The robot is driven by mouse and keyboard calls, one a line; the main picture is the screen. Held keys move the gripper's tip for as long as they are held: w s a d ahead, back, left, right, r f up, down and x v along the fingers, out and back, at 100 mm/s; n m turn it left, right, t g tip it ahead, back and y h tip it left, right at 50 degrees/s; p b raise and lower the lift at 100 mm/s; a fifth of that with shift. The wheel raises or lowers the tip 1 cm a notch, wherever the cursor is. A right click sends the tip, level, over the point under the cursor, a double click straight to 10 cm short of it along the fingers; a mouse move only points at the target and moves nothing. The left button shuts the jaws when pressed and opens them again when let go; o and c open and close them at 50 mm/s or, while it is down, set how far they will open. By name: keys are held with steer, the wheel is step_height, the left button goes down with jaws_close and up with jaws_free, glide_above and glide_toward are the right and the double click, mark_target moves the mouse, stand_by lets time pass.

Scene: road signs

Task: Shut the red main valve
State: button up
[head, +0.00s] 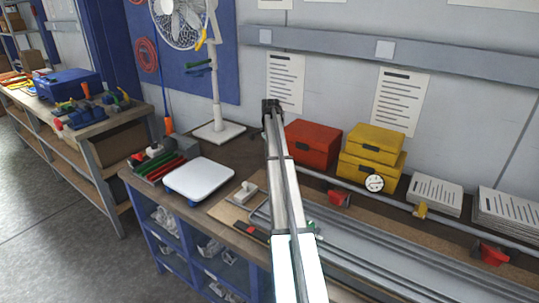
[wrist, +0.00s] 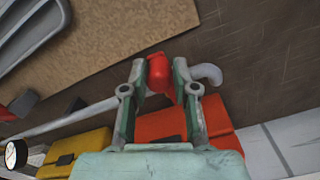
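In the wrist view, a red valve handle (wrist: 158,74) sits on a grey pipe (wrist: 75,117) close to the pipe's hooked end. My gripper (wrist: 160,75) has one finger on each side of the handle, with little space between. I cannot tell whether the fingers press on it or stand just clear. In the head view my arm hides this handle and my fingertips. Other handles show on the pipe there: a red one (head: 339,199), a yellow one (head: 421,210) and another red one (head: 494,255).
A red box (head: 313,143) and yellow boxes (head: 372,156) stand behind the pipe. A round gauge (head: 374,183) is on the pipe. A white scale (head: 199,179) and a fan (head: 217,130) stand to the left. Paper stacks (head: 435,194) lie at the right.

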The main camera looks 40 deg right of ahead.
steer(key=shift+o, duration=0.8)
step_height(320, 180, up, 12)
stand_by(0.4)
